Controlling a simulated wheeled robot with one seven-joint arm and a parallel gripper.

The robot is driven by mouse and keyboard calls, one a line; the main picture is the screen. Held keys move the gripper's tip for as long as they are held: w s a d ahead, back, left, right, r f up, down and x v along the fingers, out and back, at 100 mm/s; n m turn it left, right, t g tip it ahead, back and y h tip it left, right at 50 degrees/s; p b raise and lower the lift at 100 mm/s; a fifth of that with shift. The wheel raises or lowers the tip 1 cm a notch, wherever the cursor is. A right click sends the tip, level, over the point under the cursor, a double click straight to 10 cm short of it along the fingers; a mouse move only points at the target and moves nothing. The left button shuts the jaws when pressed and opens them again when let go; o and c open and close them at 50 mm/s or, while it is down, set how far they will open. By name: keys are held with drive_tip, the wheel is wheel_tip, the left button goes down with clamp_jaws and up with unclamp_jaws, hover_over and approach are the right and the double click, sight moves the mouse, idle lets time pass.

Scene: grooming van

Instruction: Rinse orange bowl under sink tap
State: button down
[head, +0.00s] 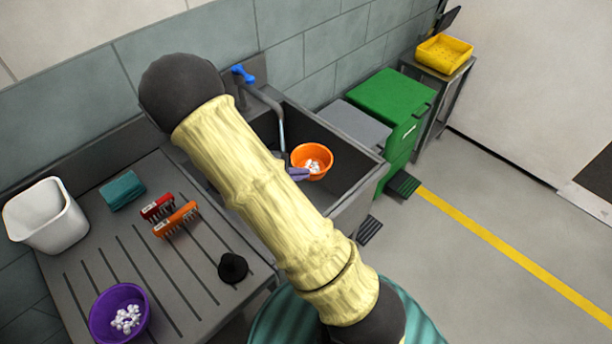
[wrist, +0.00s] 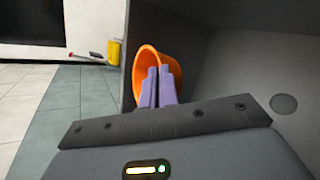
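The orange bowl (head: 322,153) is inside the grey sink basin (head: 345,135), with small white bits in it. My gripper (head: 300,174) has purple fingers at the bowl's near left rim. In the wrist view the fingers (wrist: 157,88) are close together across the rim of the orange bowl (wrist: 147,58), with its wall between them. I cannot tell whether the bowl touches the basin floor. The tap (head: 268,100) has a blue handle (head: 243,73); its spout comes down just left of the bowl. No water shows. My arm hides part of the basin.
Left of the sink, the ribbed drainboard holds a purple bowl (head: 104,303) with white bits, a white bin (head: 45,218), a teal block (head: 121,190), red and orange brushes (head: 176,219) and a black item (head: 233,267). The floor there is open.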

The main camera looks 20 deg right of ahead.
sight(293, 157)
drive_tip(key=w+a, duration=0.1)
drive_tip(key=w, duration=0.4)
drive_tip(key=w+a+p, duration=0.1)
drive_tip(key=w, duration=0.1)
drive_tip(key=shift+w+a, duration=0.3)
drive_tip(key=shift+w, duration=0.05)
drive_tip(key=shift+w+a, duration=0.25)
drive_tip(key=shift+w, duration=0.25)
drive_tip(key=shift+s+a, duration=0.15)
drive_tip(key=shift+a, duration=0.45)
idle(0.4)
drive_tip(key=shift+w+d, duration=0.2)
drive_tip(key=shift+d, duration=0.4)
idle(0.7)
drive_tip(key=s+d+b, duration=0.2)
drive_tip(key=s+d, duration=0.1)
drive_tip(key=s, duration=0.7)
drive_tip(key=shift+s+d, duration=0.2)
drive_tip(key=shift+d, duration=0.15)
idle(0.5)
